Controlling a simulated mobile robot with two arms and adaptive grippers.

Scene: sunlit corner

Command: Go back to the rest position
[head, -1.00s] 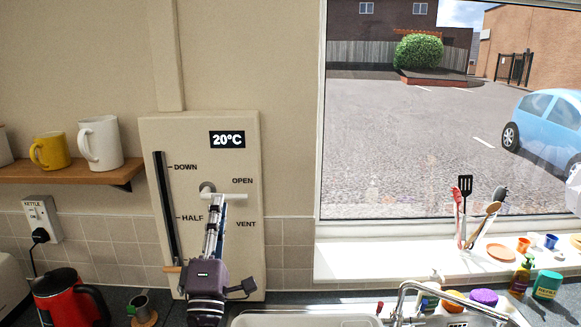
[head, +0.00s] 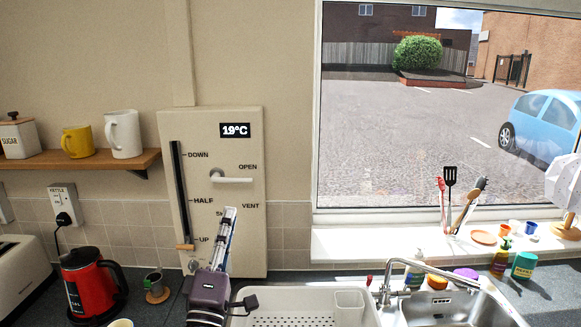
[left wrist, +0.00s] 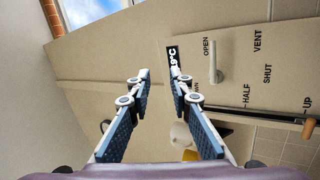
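My left gripper (head: 229,210) is in front of the cream wall panel (head: 245,125), below its white handle (head: 232,179) in the head view and apart from it in the picture. In the left wrist view its two fingers (left wrist: 158,72) stand apart with nothing between them. The handle lies level, its free end to the right, between the OPEN and VENT labels; it also shows in the left wrist view (left wrist: 214,62). The SHUT label is partly hidden by the gripper in the head view. The wooden slider knob (head: 184,247) is beside UP. My right gripper is not in view.
A shelf (head: 80,163) holds mugs. The sink (head: 300,322) and its tap (head: 425,268) are at right, below the window sill (head: 350,243).

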